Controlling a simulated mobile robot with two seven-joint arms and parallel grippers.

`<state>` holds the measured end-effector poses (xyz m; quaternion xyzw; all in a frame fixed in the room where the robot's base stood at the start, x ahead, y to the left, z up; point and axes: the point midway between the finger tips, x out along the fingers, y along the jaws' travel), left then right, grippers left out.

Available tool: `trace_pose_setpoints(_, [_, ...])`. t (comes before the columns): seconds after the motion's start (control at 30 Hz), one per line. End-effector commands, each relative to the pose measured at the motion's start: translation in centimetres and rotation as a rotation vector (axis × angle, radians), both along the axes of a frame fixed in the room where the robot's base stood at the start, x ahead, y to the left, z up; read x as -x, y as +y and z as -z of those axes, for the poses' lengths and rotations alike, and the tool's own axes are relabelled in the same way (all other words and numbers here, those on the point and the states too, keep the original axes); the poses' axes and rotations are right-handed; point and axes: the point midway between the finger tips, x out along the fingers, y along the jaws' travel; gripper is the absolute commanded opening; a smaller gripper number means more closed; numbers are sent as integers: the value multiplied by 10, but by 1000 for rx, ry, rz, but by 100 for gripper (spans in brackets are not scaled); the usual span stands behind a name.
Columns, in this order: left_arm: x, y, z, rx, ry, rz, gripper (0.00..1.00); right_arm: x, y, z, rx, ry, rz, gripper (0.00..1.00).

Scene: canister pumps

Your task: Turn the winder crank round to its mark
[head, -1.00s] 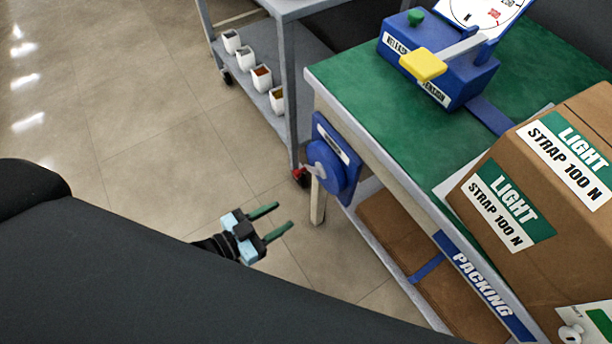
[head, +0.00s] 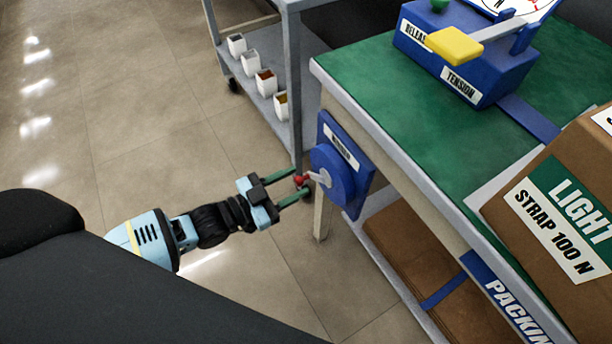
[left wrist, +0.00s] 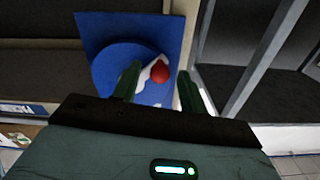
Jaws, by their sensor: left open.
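The winder is a blue plate with a round blue drum (head: 338,170) on the end of the packing table. Its crank is a short pale arm with a red knob (head: 300,181); the knob also shows in the left wrist view (left wrist: 159,72). My left gripper (head: 301,183) is open, with its two green fingers reaching to either side of the red knob. In the left wrist view the knob lies between the fingers (left wrist: 158,85), and I cannot tell whether either touches it. The mark for the crank cannot be made out. My right gripper is not in view.
The green-topped table (head: 390,110) carries a blue tensioner with a yellow handle (head: 455,46) and a large carton (head: 560,200). A grey cart (head: 294,80) with several small cups stands behind the winder. A table leg (head: 322,217) is close below. The floor at left is clear.

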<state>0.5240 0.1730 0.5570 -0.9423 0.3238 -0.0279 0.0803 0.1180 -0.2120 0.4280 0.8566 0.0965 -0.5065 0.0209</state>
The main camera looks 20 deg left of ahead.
Motion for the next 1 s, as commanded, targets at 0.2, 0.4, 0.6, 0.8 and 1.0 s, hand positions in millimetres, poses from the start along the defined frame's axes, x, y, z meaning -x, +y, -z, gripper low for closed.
trace_pose_setpoints(0.2, [-23,-18,1,1,-1,-1,43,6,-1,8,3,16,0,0])
trace_pose_setpoints(0.4, [-30,-24,1,-1,2,0,43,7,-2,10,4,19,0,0])
trace_pose_setpoints(0.6, [-31,-24,1,-1,2,0,43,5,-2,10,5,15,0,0])
trace_pose_setpoints(0.8, [-30,-24,0,-1,1,0,22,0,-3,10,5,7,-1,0])
trace_pose_setpoints(1.0, [-31,-23,0,0,0,-1,0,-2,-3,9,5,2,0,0])
